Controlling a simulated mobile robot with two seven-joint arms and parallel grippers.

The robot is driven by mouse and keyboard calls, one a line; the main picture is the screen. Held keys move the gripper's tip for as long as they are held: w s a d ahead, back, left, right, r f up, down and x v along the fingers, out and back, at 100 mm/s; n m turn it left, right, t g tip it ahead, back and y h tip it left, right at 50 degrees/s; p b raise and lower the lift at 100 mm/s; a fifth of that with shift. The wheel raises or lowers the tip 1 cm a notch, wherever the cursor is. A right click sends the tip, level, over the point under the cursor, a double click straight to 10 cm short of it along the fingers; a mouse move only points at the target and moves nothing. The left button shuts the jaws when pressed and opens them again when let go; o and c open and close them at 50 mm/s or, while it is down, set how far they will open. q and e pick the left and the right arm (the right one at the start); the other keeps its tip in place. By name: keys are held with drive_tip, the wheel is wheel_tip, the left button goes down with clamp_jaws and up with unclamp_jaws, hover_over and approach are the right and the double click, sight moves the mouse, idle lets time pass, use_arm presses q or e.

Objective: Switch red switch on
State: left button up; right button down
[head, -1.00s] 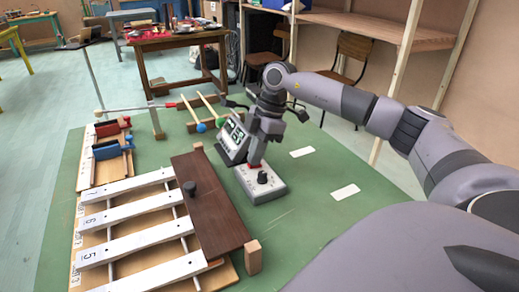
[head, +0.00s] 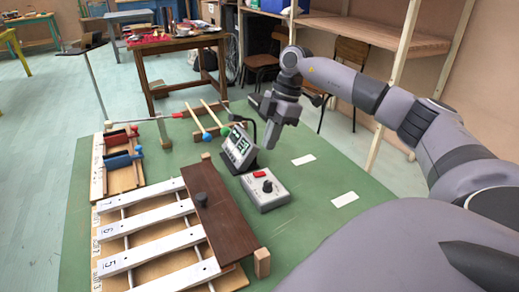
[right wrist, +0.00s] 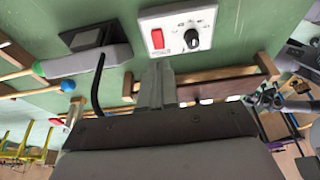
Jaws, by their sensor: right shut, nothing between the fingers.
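The red switch (head: 263,173) is a small red rocker on top of a light grey control box (head: 266,200), beside a black knob (head: 267,186). The switch also shows in the right wrist view (right wrist: 163,39); I cannot tell which way it is set. My right gripper (head: 270,142) is shut and empty, above and behind the box in the head view, apart from the switch. Its fingers point toward the box in the right wrist view (right wrist: 157,68). A dark gripper, seemingly my left (right wrist: 268,98), shows small at the right there; its jaws are unclear.
A tilted display (head: 240,148) stands behind the box. A xylophone with white bars (head: 150,244) and a brown board (head: 222,222) lies left of it. Mallets (head: 206,134) rest behind. The green table has free room at right around two white cards (head: 345,195).

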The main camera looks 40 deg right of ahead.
drive_tip(key=s+d+r, duration=0.1)
drive_tip(key=d+r, duration=0.2)
drive_tip(key=r, duration=0.2)
drive_tip(key=shift+d, duration=0.35)
drive_tip(key=shift+s+p, duration=0.1)
drive_tip(key=shift+p, duration=0.2)
